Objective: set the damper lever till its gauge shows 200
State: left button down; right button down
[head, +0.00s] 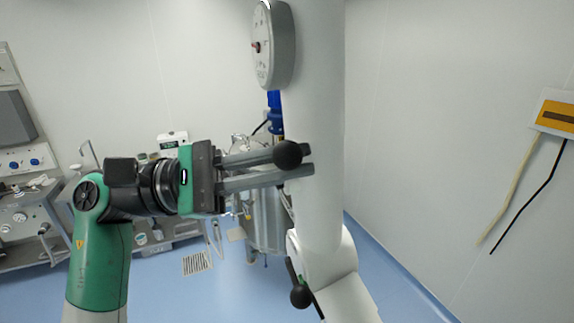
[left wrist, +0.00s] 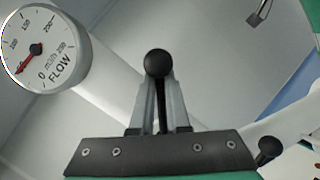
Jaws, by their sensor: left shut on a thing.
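The damper lever ends in a round black knob (head: 287,154), in front of a thick white duct (head: 318,110). My left gripper (head: 308,162) comes in from the left and is shut on the lever, its fingers on either side of it. In the left wrist view the knob (left wrist: 158,63) stands at the fingertips, and the fingers hide most of the lever's arm. The round FLOW gauge (left wrist: 52,30) is at upper left there; its red needle points down-left, a little up from 0 and well below 200. In the head view the gauge (head: 273,45) is seen edge-on.
A second black-knobbed lever (head: 300,296) sits lower on a branch of the duct; its knob (left wrist: 270,148) also shows in the left wrist view. Equipment benches (head: 40,215) stand at left. A yellow panel (head: 555,115) hangs on the right wall. Space right of the duct is clear.

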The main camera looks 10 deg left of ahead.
pick_arm(q)
jog(key=shift+s+d+r, duration=0.15)
jog(key=shift+s+r, duration=0.25)
jog(key=shift+r, duration=0.15)
jog(key=c, duration=0.9)
grip_release()
jog(key=shift+w+f, duration=0.1)
jog(key=shift+f, duration=0.05)
jog(key=shift+a+f, duration=0.2)
jog(key=shift+a, duration=0.1)
jog(key=b+v, duration=0.3)
jog(key=v, duration=0.8)
jog(key=shift+b, duration=0.4)
